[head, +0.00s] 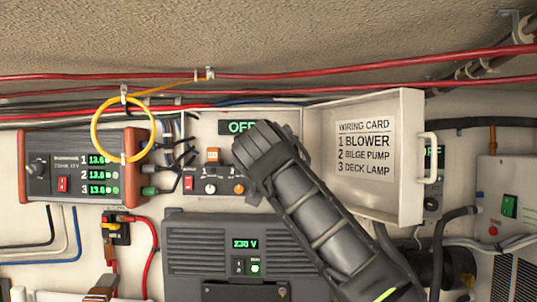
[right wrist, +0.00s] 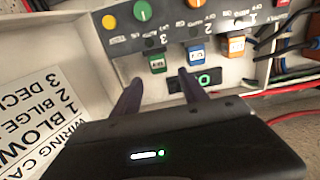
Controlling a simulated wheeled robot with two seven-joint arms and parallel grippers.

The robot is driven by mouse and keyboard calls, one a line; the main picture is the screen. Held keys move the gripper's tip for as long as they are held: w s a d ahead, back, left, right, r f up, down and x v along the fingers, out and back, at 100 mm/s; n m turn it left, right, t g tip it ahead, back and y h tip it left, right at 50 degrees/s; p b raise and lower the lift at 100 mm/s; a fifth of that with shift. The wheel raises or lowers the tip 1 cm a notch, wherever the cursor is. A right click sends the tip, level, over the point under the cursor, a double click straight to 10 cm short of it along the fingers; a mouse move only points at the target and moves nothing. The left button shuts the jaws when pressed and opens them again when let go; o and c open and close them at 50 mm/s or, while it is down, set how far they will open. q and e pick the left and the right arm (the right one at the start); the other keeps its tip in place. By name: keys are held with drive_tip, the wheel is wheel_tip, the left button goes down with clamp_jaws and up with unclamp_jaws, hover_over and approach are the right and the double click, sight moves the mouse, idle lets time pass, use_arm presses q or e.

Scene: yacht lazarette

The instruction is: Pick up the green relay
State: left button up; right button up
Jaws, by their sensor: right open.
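The green relay (right wrist: 157,62) is a small block with a pale label, plugged into the grey panel (right wrist: 125,42) under the number 3 in the right wrist view. A blue relay (right wrist: 196,53) and an orange relay (right wrist: 235,48) sit beside it in a row. My right gripper (right wrist: 159,78) is open and empty, its fingertips just short of the green relay, one towards each side. I cannot tell if they touch it. In the head view my right gripper (head: 262,148) covers the green and blue relays; the orange relay (head: 213,155) shows. My left gripper is not in view.
An open white cover (head: 408,165) with a wiring card (head: 366,148) stands right of my gripper. Dark cables (head: 178,150) and a yellow loop (head: 93,130) are to the left. A 230 V unit (head: 195,250) is below. Knobs (right wrist: 141,11) sit near the relays.

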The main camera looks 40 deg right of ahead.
drive_tip(key=p+x, duration=0.1)
drive_tip(key=x, duration=0.2)
drive_tip(key=shift+w+d, duration=0.15)
drive_tip(key=shift+c, duration=0.5)
clamp_jaws()
idle(0.3)
